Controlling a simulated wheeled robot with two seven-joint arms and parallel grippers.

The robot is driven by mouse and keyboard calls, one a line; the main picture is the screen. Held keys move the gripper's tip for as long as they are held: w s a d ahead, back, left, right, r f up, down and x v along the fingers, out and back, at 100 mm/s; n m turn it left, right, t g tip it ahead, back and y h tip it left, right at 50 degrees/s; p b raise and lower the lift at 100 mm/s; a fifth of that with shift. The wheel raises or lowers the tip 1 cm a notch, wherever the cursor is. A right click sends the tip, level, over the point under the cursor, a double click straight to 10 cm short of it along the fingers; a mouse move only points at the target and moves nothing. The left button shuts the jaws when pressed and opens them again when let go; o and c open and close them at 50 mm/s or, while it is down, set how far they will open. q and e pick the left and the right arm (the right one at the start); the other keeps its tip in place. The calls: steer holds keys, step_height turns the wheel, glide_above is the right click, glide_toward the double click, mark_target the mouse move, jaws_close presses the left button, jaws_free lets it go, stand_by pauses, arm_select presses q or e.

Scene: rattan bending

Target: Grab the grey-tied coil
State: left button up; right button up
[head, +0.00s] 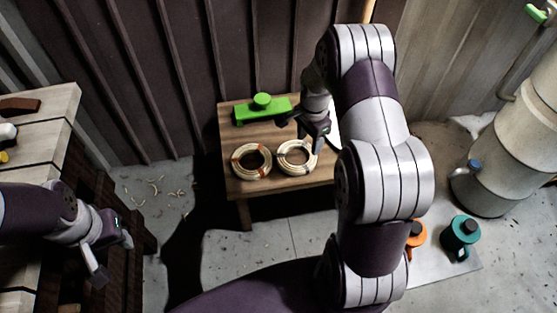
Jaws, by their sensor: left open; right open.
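Two pale rattan coils lie side by side on a small wooden table (236,190). The left coil (238,163) has reddish-orange ties. The right coil (292,172) shows no orange tie, and its ties look greyish, though they are small. My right gripper (316,143) is open, pointing down, over the upper right part of the right coil and partly covering it. I cannot tell how far above the coil it is. My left gripper (112,262) is open and empty at the lower left, far from both coils.
A green tool with a round knob (262,103) lies at the back of the small table. A pale workbench (45,115) stands at left. Orange (416,234) and teal (461,234) containers and a large pale cylinder (495,150) stand at right.

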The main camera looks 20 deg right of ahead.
mark_target(306, 167)
steer(key=shift+m, duration=0.4)
steer(key=f+b, duration=0.7)
steer(key=f, duration=0.6)
steer(key=shift+w, duration=0.2)
steer(key=shift+r, duration=0.1)
arm_select(q)
step_height(306, 167, down, 7)
steer(key=shift+s+d+r, duration=0.15)
steer(key=shift+d, duration=0.15)
arm_select(e)
jaws_close()
